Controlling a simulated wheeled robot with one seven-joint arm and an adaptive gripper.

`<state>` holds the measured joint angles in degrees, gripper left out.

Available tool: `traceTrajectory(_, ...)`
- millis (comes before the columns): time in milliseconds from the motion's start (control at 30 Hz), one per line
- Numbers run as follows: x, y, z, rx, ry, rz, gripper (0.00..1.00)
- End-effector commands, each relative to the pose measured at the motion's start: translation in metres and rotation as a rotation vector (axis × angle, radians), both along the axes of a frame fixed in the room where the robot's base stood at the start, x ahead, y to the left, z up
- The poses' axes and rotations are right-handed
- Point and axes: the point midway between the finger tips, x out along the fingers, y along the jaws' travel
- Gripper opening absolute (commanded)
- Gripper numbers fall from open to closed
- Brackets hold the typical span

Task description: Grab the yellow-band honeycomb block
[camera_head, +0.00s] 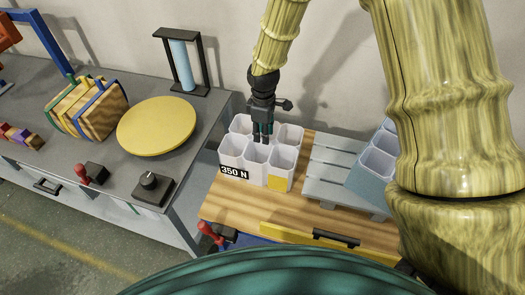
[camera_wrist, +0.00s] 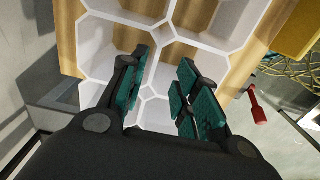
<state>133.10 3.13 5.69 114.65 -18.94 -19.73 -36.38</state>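The white honeycomb block (camera_head: 256,174) stands upright on the wooden top. It has several open cells, a "350 N" label on its front left and a yellow band (camera_head: 278,183) at its front right. My gripper (camera_head: 263,138) points down at the block's middle, with its fingertips close to the cell rims. In the wrist view, my gripper (camera_wrist: 163,82) is open, its teal-padded fingers apart with white cell walls (camera_wrist: 152,75) seen between them. I cannot tell whether the fingers touch the walls or how deep they reach.
A second honeycomb block (camera_head: 371,178) with a blue-grey side sits on a grey slatted rack (camera_head: 325,177) at the right, partly hidden by my arm. At the left, a grey bench holds a round yellow disc (camera_head: 156,126), a knob box (camera_head: 152,187) and a blue cylinder frame (camera_head: 183,65).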

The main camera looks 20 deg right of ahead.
Motion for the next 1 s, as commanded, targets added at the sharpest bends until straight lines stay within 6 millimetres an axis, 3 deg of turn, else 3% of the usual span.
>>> traceTrajectory(267,0.002,0.001,-0.009,0.0,0.0,0.001,0.31)
traceTrajectory(733,0.009,0.0,-0.049,0.0,0.001,0.001,0.31)
traceTrajectory(1000,0.009,0.0,-0.058,-0.001,-0.001,0.001,0.31)
